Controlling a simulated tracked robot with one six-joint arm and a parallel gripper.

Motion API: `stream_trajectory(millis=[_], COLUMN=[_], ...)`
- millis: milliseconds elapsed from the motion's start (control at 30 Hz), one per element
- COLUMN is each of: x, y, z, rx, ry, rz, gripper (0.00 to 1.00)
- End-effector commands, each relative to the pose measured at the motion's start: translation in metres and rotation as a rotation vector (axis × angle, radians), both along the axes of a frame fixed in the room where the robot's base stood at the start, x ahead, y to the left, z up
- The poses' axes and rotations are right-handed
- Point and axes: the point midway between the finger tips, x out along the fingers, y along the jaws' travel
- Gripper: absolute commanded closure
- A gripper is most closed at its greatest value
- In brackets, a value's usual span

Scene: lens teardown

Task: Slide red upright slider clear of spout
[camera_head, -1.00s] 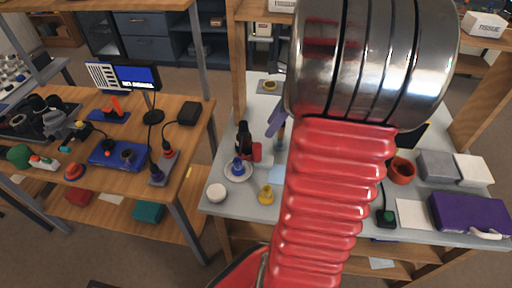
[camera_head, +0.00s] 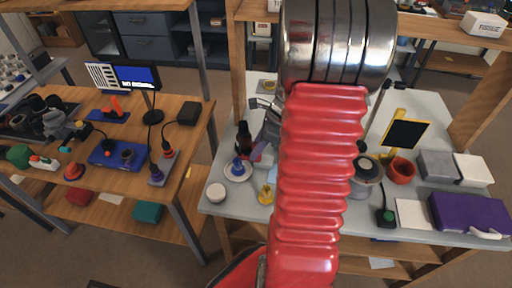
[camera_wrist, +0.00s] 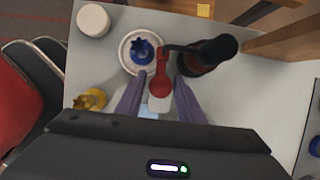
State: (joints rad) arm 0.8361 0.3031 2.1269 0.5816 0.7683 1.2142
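The red upright slider (camera_wrist: 160,84) stands in the middle of the wrist view, with a pale block at its near end. A thin dark spout (camera_wrist: 175,47) reaches left from the dark bottle (camera_wrist: 207,56) to the slider's far end; whether they touch is unclear. My gripper (camera_wrist: 161,82) is open, with one purple-grey finger on each side of the slider. Small gaps seem to show between fingers and slider. In the head view the bottle (camera_head: 243,138) stands left of my gripper (camera_head: 266,138), and the slider is mostly hidden there.
A blue knobbed piece (camera_wrist: 142,51) sits on a white saucer (camera_wrist: 127,64) left of the slider. A white round jar (camera_wrist: 93,20) and a yellow piece (camera_wrist: 90,99) stand farther left. A wooden post (camera_wrist: 280,42) rises at the right.

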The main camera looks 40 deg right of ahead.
Motion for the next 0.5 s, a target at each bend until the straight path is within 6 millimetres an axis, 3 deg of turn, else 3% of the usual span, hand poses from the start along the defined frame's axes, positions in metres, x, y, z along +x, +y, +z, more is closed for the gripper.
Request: stream_trajectory(millis=[233, 500], x=[0.0002, 0.0002], y=[0.0000, 0.0000], z=[-0.0003, -0.0001], rx=[0.000, 0.000], ry=[0.000, 0.000], rz=[0.000, 0.000], gripper=[0.66, 0.85])
